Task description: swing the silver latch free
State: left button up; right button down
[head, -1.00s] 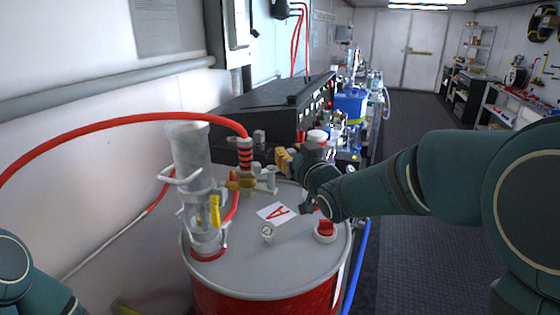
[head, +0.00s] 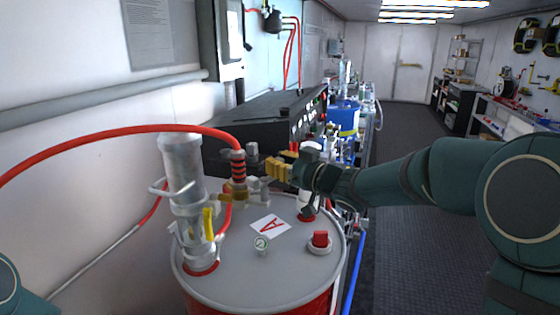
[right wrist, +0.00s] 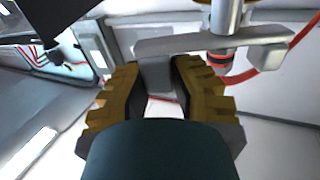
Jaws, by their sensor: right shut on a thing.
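The silver latch (head: 254,186) sits beside the brass fitting at the hose end, above the drum top. In the right wrist view the latch (right wrist: 188,43) is a grey bar running across a round post, with a tab hanging from its left part. My right gripper (head: 276,169) has yellow-brown fingers and reaches the latch from the right. In the right wrist view my right gripper (right wrist: 158,77) is shut on this tab, one finger on each side. Only a bit of my left arm shows at the lower left; its gripper is out of view.
The red drum (head: 262,308) has a grey lid with a clear cylinder (head: 183,175), a gauge (head: 261,243), a red cap (head: 320,239) and a label marked A (head: 269,226). A red hose (head: 110,133) arches left. A black console (head: 268,115) stands behind. The aisle at right is clear.

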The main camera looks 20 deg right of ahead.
dwell(0.5)
jog(key=c, duration=0.8)
grip_release()
jog(key=shift+w, duration=0.1)
jog(key=v, duration=1.2)
jog(key=shift+f, duration=0.1)
